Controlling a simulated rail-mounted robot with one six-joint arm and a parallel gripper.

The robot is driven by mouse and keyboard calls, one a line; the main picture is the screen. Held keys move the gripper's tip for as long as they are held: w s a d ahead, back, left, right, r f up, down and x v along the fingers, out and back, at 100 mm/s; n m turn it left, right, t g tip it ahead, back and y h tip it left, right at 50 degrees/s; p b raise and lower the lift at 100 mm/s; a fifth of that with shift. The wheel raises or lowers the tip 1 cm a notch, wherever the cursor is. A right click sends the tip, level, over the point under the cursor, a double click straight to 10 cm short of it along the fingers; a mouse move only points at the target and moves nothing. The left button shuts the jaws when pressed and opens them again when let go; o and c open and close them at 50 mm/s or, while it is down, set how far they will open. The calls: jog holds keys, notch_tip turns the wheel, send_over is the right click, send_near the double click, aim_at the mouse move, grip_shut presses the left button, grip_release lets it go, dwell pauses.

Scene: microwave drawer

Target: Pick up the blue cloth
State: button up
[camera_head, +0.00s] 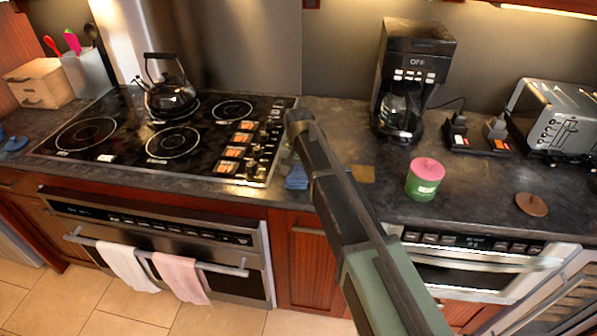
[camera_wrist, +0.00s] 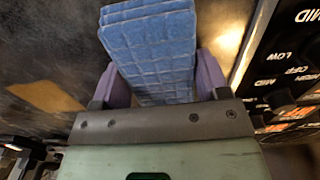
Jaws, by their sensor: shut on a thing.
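The blue cloth (camera_wrist: 150,38) is folded and lies between the two purple fingers of my gripper (camera_wrist: 163,78) in the wrist view. My gripper is shut on it, with a finger at each side. In the head view the blue cloth (camera_head: 296,178) shows at the counter's front, just right of the stovetop, partly hidden by my arm. My fingers are hidden behind my arm there. I cannot tell whether the cloth still touches the counter.
The stovetop (camera_head: 165,135) with a kettle (camera_head: 172,98) is to the left. A tan square (camera_head: 362,173), a green can with pink lid (camera_head: 425,180), a coffee maker (camera_head: 412,75) and a toaster (camera_head: 553,115) are to the right. Towels hang on the oven handle (camera_head: 160,255).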

aim_at(299, 168)
jog(key=shift+r, duration=0.15)
notch_tip(299, 168, up, 20)
jog(key=p, duration=2)
